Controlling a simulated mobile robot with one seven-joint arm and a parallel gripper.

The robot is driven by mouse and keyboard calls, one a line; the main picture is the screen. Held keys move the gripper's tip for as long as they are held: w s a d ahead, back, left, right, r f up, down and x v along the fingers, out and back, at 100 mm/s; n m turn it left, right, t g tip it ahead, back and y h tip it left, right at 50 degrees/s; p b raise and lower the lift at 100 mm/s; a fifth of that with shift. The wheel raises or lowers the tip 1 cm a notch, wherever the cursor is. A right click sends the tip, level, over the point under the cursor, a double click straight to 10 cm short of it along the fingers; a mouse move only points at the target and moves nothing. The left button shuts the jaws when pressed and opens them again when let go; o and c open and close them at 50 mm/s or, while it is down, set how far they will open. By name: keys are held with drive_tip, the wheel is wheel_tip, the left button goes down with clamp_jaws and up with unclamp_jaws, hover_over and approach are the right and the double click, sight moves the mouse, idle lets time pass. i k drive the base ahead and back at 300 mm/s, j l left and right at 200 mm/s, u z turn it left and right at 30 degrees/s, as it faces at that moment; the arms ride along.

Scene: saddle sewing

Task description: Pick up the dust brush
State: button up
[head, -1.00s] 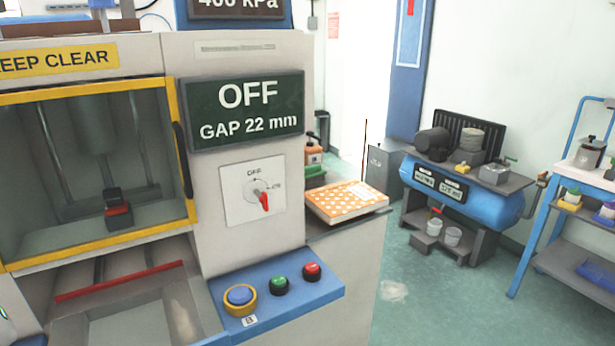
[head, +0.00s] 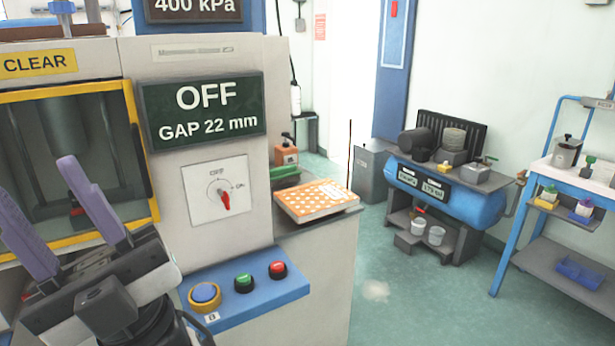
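My gripper (head: 38,185) is at the lower left of the head view, in front of the press machine. Its two purple fingers point up and stand wide apart, with nothing held between them. I cannot make out a dust brush for certain. A small green item (head: 284,173) lies behind the orange-and-white dotted box (head: 318,200) on the side counter, partly hidden; I cannot tell what it is.
The press (head: 205,55) reads OFF, GAP 22 mm, with a yellow-framed window and a button panel (head: 250,290). An orange container (head: 286,155) stands behind the box. A blue compressor (head: 450,195) and a blue-framed trolley (head: 540,200) stand right. Green floor between is open.

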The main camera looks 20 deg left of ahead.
sight(290, 173)
drive_tip(key=i+l+z, duration=0.1)
drive_tip(key=i+z, duration=0.65)
drive_tip(key=i+l, duration=0.1)
drive_tip(key=i, duration=1.2)
drive_tip(key=i+u, duration=0.35)
drive_tip(key=i, duration=0.2)
drive_tip(key=i+l+u, duration=0.1)
drive_tip(key=i+u, duration=0.25)
drive_tip(key=i, duration=0.2)
drive_tip(key=i+u, duration=0.1)
drive_tip(key=u, duration=1.15)
drive_tip(key=i+j+u, duration=0.15)
drive_tip(key=i+j, duration=0.25)
